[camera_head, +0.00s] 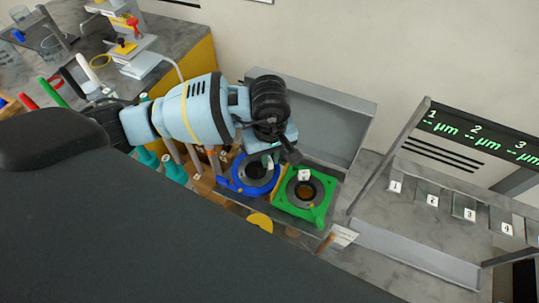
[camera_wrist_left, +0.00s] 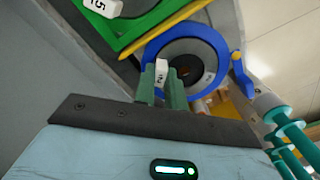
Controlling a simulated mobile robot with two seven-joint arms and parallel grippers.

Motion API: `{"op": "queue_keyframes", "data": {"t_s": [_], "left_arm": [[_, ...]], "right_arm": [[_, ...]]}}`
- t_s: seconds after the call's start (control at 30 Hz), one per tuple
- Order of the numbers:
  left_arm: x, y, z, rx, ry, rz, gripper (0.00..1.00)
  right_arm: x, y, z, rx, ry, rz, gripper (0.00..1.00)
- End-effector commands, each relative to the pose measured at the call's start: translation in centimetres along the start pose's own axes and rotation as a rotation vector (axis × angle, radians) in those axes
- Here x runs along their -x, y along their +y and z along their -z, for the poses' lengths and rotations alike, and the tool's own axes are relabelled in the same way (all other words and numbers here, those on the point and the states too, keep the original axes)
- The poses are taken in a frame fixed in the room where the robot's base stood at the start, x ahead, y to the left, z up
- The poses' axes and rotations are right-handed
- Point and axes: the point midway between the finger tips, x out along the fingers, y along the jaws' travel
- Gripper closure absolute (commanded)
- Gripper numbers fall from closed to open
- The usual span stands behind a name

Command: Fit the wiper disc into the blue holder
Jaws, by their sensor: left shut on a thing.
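The blue holder (camera_head: 237,174) is a round blue frame, partly covered by my left arm in the head view. It also shows in the left wrist view (camera_wrist_left: 222,48). A grey wiper disc (camera_wrist_left: 188,47) with a centre hole and a white tab marked 2 (camera_wrist_left: 161,72) lies within the blue ring's outline. Whether it is fully seated, I cannot tell. My left gripper (camera_head: 270,160) is over the holder, pointing down. Its green fingers (camera_wrist_left: 169,82) are shut on the white tab in the left wrist view. My right gripper is not in view.
A green holder (camera_head: 321,214) with another tabbed disc stands close beside the blue one. A grey panel (camera_head: 335,105) rises behind both. A rack with numbered slots (camera_head: 420,255) stands to the right. Teal-handled tools (camera_head: 174,168) crowd the left side.

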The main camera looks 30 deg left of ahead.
Motion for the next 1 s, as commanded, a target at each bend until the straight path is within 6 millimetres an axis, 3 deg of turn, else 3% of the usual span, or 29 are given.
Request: {"op": "queue_keyframes", "data": {"t_s": [0.17,0.2,0.33,0.73,1.0], "left_arm": [[-0.4,0.0,0.0,0.0,-0.001,0.001,1.0],[-0.3,0.0,0.0,0.0,-0.001,0.0,0.83],[-0.3,0.0,0.0,0.0,0.0,0.0,0.66],[0.5,0.1,0.0,0.0,0.001,-0.002,0.66],[5.2,0.1,0.1,-0.001,0.002,-0.004,0.66]], "right_arm": [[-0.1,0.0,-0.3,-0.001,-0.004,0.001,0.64],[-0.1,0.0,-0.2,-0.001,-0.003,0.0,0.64],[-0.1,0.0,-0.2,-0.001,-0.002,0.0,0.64],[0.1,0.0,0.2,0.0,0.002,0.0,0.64],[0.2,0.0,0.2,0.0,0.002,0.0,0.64]]}}
